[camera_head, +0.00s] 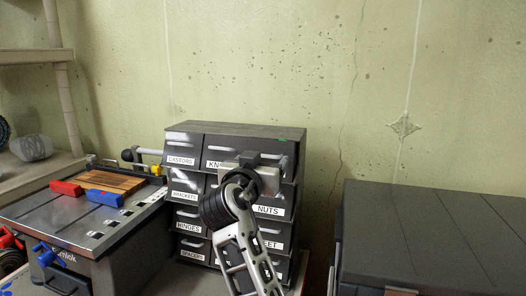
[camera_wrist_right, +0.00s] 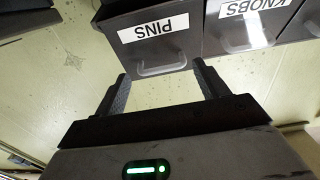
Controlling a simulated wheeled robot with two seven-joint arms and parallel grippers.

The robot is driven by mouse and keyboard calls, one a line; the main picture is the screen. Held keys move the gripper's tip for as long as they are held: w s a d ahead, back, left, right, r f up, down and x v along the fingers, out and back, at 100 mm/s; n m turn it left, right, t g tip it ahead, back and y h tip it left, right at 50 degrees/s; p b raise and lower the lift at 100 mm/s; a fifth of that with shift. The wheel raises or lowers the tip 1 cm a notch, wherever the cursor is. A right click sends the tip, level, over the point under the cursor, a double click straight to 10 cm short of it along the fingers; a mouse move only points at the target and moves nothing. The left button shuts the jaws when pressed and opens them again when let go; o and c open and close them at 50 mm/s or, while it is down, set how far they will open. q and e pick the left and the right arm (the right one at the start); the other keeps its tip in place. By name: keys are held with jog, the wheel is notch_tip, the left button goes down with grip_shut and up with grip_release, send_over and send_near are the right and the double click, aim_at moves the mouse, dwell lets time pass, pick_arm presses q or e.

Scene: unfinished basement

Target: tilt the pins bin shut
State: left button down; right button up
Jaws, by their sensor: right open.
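The pins bin (camera_wrist_right: 148,50) has a grey front with a white PINS label and a bar handle. It shows at the top of the right wrist view, where its front reaches nearer to the gripper than the knobs bin's front. In the head view my right gripper and arm hide most of that part of the cabinet. My right gripper (camera_wrist_right: 160,72) is open and empty, its two fingers on either side of the bin's handle area. I cannot tell whether they touch the bin. It also shows in the head view (camera_head: 252,172), in front of the bins. My left gripper is out of view.
The bin cabinet (camera_head: 262,130) holds other labelled bins, among them the knobs bin (camera_wrist_right: 235,30) beside the pins bin. A workbench with red and blue clamps (camera_head: 105,197) stands at left. A dark flat-topped chest (camera_head: 440,225) stands at right. The wall is behind.

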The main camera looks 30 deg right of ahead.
aim_at(271, 149)
jog(key=shift+x, duration=0.9)
jog(key=shift+c, duration=0.3)
jog(key=c, duration=1.1)
jog(key=shift+w+d+r+b, duration=0.2)
jog(key=shift+d+b, duration=0.15)
jog(key=shift+b, duration=0.15)
jog(key=shift+w+d+r, duration=0.15)
jog(key=shift+w+d, duration=0.1)
jog(key=shift+r, duration=0.15)
jog(key=o, duration=1)
jog(key=shift+d, duration=0.1)
jog(key=shift+o, duration=0.8)
